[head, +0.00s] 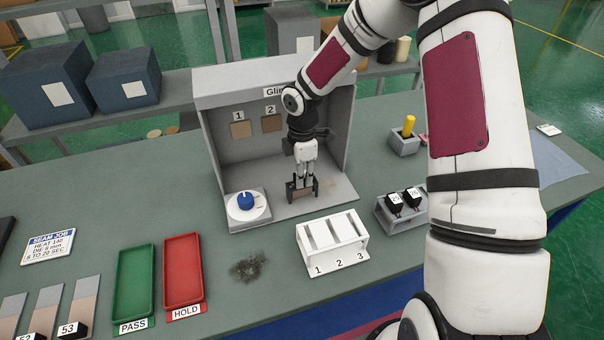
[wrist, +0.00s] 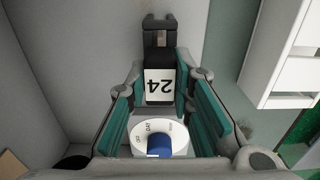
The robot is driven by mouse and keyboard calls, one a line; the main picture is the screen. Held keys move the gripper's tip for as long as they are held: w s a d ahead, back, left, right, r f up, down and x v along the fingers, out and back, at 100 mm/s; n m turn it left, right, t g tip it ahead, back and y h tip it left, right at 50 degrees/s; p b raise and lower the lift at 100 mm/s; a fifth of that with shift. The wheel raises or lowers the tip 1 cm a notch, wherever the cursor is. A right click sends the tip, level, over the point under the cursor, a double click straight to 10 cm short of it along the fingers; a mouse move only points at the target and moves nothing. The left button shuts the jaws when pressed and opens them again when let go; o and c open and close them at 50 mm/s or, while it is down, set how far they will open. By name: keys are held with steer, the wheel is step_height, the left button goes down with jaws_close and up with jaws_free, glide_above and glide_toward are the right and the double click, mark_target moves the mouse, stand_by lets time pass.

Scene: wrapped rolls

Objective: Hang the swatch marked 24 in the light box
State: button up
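The light box (head: 216,161) is grey and open at the front. Tan and brown swatches hang on its back wall under marks 1 (head: 240,130) and 2 (head: 271,124); my arm hides part of the wall to their right. My gripper (head: 305,180) points down inside the box, low near the floor. It is shut on the swatch marked 24 (wrist: 160,85), whose black clip and upside-down label show between the teal finger pads in the wrist view. In the head view only a small brown and black part of this swatch (head: 301,194) shows. I cannot tell whether it touches the floor.
A blue-knobbed dial (head: 246,204) stands at the box's front left. A white rack numbered 1 to 3 (head: 332,242) stands in front. A grey holder with black blocks (head: 402,208) is to the right. Green (head: 136,285) and red (head: 183,272) trays lie at left.

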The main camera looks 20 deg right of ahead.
steer(key=o, duration=0.5)
step_height(320, 180, up, 12)
stand_by(0.4)
